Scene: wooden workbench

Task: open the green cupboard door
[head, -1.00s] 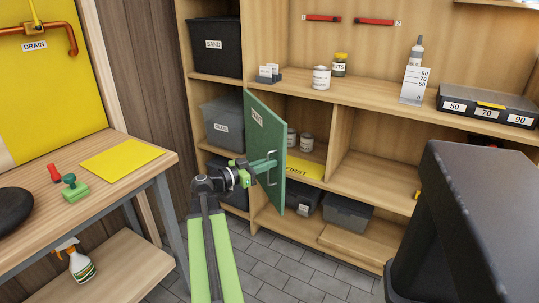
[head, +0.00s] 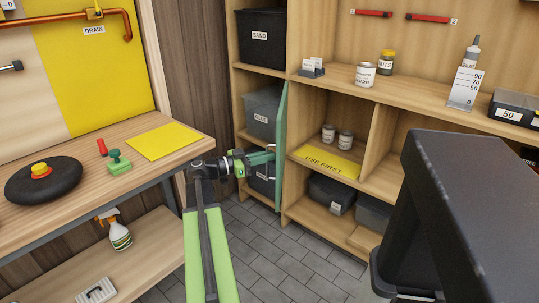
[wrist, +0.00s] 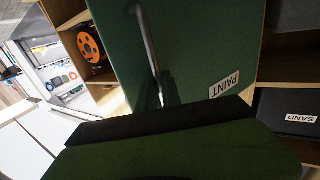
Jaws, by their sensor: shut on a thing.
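The green cupboard door (head: 281,130) stands swung well open and shows nearly edge-on in the head view. My gripper (head: 266,157) is shut on its metal handle (head: 271,149) on the door's left face. In the wrist view the green door (wrist: 200,40) fills the upper middle with its PAINT label (wrist: 224,84), and the handle (wrist: 147,45) runs down toward my gripper (wrist: 160,112). The jaws hide the handle's lower end. The cupboard compartment shows two small cans (head: 336,136) and a yellow USE FIRST strip (head: 328,163).
SAND (head: 261,36) and grey (head: 262,115) bins sit in shelves left of the door, close to its face. A workbench (head: 60,215) with a yellow sheet (head: 163,141) and a green stamp-like piece (head: 119,162) stands left. Tiled floor (head: 262,240) is clear below.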

